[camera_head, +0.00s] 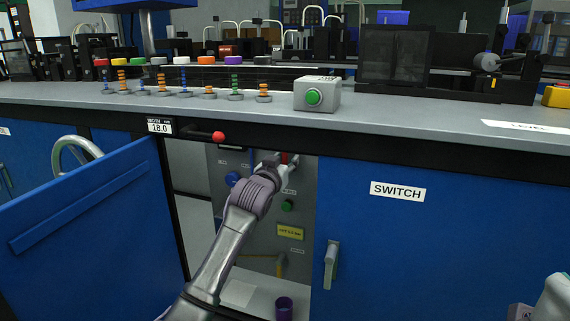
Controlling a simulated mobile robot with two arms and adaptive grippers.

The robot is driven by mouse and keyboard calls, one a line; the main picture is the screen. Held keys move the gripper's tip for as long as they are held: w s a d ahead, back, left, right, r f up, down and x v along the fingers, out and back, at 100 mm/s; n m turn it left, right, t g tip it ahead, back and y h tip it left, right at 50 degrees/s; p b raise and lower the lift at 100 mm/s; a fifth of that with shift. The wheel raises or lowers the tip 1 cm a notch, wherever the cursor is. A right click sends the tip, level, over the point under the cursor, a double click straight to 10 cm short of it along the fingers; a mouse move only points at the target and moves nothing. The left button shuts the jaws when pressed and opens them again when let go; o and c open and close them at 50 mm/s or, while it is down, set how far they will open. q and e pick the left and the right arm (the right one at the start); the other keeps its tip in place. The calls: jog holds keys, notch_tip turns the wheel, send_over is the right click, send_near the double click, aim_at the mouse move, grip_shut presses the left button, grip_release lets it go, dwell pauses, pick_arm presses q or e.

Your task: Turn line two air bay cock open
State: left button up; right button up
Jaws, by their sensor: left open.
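The open bay under the bench holds a grey panel (262,215). My left gripper (287,162) is at the top of this panel, its fingers apart around or in front of a small red part (284,158). I cannot tell whether they touch it, and the gripper hides much of it. A blue knob (233,179) is to the left, and a green button (288,206) is below the gripper. Lower down are a yellow label (290,232) and a yellow lever or pipe (279,265), partly behind my left arm. I cannot tell which part is the line two cock.
The blue door (95,225) stands open at left. A red-knobbed lever (218,136) sticks out under the bench edge. A closed blue door with a handle (331,265) is at right. A purple cup (284,308) stands on the bay floor.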

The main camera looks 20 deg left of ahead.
pick_arm(q)
grip_shut()
dwell(0.3)
